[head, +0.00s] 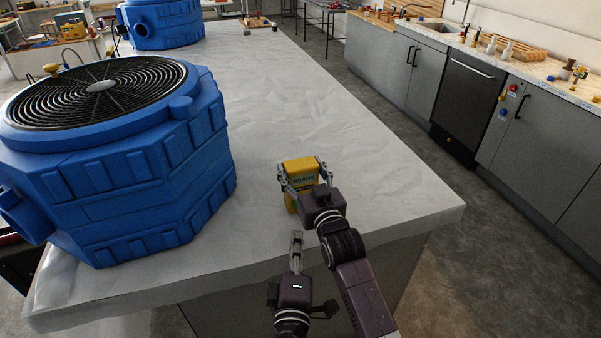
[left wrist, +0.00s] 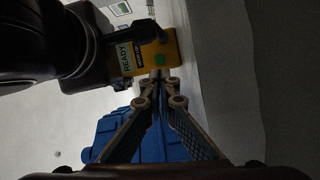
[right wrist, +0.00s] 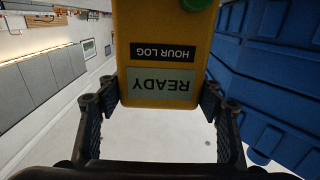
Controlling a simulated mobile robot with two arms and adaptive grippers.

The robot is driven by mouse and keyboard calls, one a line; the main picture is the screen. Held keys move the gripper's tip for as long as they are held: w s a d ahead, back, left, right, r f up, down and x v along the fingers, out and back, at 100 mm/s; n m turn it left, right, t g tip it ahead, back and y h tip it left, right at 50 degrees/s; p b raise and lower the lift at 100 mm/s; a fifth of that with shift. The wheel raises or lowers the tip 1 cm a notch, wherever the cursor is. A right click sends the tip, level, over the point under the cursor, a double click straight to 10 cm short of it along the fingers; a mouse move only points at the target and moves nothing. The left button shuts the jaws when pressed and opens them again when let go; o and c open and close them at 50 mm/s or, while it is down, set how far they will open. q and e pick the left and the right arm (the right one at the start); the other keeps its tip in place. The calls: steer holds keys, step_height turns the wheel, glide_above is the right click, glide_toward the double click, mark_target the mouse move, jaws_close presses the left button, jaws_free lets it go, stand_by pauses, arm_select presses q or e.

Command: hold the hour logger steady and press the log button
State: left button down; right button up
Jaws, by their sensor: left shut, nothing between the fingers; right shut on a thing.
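The hour logger (head: 301,168) is a yellow box at the front of the white-covered table. Its READY display (right wrist: 160,86), HOUR LOG label (right wrist: 166,60) and part of a green button (right wrist: 194,4) show in the right wrist view. My right gripper (head: 303,178) is shut on the logger, one finger on each side. My left gripper (head: 296,236) is shut and empty, nearer the front edge than the logger. In the left wrist view its closed fingertips (left wrist: 158,82) appear just below the green button (left wrist: 159,60); I cannot tell whether they touch it.
A large blue air mover (head: 130,190) with a black round grille stands left on the table (head: 310,95). Another blue unit (head: 162,22) stands at the far end. The table is clear behind and right of the logger. Grey cabinets (head: 540,130) line the right wall.

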arm_select(q)
steer(key=shift+r, duration=0.1)
stand_by(0.3)
steer(key=s+a+r+m+t+h, duration=0.1)
steer(key=s+r+m+t+h, duration=0.15)
steer(key=r+m, duration=0.45)
steer(key=s+r+m+t+h, duration=0.1)
steer(key=r+m+t+h, duration=0.2)
steer(key=m, duration=0.8)
steer(key=a+f+m+g, duration=0.1)
steer(key=f+m+g, duration=0.1)
steer(key=m, duration=0.5)
steer(key=a+f+m+g+h, duration=0.1)
steer(key=f+m+g, duration=0.1)
steer(key=f+m, duration=0.3)
steer(key=a+f+m+g+h, duration=0.1)
steer(key=f+m+g, duration=0.2)
steer(key=m, duration=0.6)
steer(key=shift+s+f, duration=0.2)
steer(key=shift+s, duration=0.15)
